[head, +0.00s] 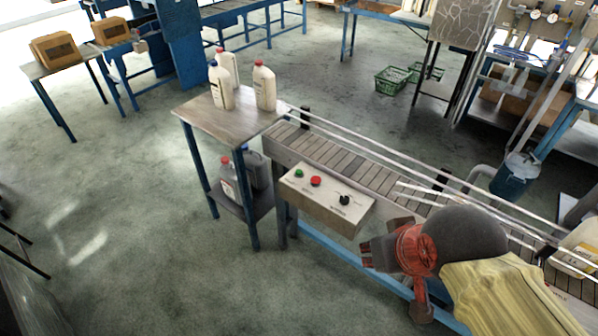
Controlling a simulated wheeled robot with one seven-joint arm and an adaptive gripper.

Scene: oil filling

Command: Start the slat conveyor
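The slat conveyor (330,153) runs from the wooden table toward the lower right, with thin metal guide rails above its slats. A pale control box (325,198) is mounted on its near side. The box carries a green button (299,174), a red button (316,181) and a black knob (344,200). My gripper (393,268), orange-red with dark parts, is beside the box, to its lower right, and appears apart from it. The finger gap is not clear from this angle. My arm hides part of the conveyor at the lower right.
A wooden table (205,113) at the conveyor's far end bears several white bottles (264,88); grey jugs (228,178) stand on its lower shelf. A pale container (577,249) is at the right edge. Green baskets (391,81) lie on the floor. The floor left of the conveyor is clear.

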